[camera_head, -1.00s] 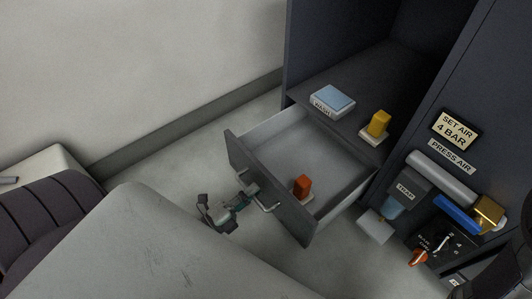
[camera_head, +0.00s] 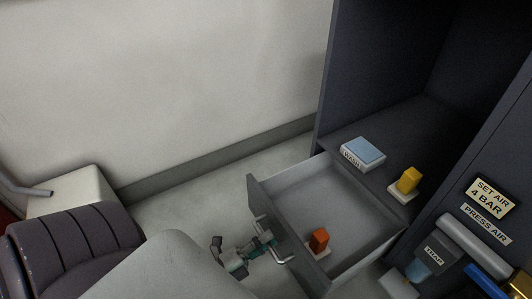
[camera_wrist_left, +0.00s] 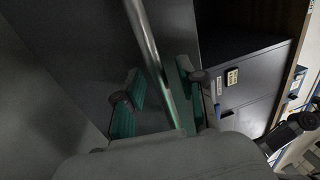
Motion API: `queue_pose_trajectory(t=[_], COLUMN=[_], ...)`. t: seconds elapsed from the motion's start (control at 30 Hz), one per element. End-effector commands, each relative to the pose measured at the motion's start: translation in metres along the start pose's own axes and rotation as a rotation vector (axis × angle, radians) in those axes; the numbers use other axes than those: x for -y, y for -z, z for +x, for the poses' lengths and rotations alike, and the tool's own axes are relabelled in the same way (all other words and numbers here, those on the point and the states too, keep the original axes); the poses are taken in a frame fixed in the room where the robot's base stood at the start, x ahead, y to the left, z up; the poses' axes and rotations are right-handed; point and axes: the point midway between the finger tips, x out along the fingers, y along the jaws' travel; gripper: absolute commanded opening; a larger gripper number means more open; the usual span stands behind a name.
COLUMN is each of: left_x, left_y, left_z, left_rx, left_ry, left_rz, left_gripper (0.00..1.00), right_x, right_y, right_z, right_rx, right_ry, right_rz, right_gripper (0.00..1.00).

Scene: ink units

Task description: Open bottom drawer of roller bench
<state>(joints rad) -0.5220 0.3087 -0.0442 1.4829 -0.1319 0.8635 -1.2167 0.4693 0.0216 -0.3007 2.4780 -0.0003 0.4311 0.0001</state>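The bottom drawer (camera_head: 325,194) of the dark roller bench (camera_head: 335,85) is pulled well out, and its pale inside shows. Its bar handle (camera_head: 284,257) is on the front panel. My left gripper (camera_head: 264,244) is at this handle. In the left wrist view the bar (camera_wrist_left: 147,45) runs between the two green-padded fingers (camera_wrist_left: 160,98). The left finger is apart from the bar; the right one is close beside it, and contact is unclear. I cannot make out my right gripper.
An orange block (camera_head: 319,240) on a pale base is in the drawer. A blue-topped wash box (camera_head: 363,152) and a yellow block (camera_head: 408,180) are on the bench shelf. A dark ribbed seat (camera_head: 70,250) is at lower left. Bare floor lies left of the drawer.

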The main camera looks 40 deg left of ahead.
Motion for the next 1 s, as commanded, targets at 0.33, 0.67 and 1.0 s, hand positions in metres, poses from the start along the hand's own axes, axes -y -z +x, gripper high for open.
queue_pose_trajectory(t=[0.33, 0.67, 1.0], left_x=[-0.001, -0.001, 0.000], left_y=[0.000, 0.000, 0.000], left_z=[-0.026, -0.094, -0.120], left_rx=[0.001, 0.001, 0.000], left_ry=[-0.004, -0.004, 0.000], left_rz=[0.000, 0.000, 0.000], left_gripper=[0.39, 0.39, 0.39], right_x=[0.000, 0.000, 0.000], right_y=[0.000, 0.000, 0.000], right_z=[0.000, 0.000, 0.000], right_rx=[-0.001, -0.001, -0.001], right_ry=[0.001, 0.000, 0.000], right_rz=[-0.001, -0.001, -0.001], right_gripper=[0.40, 0.40, 0.40])
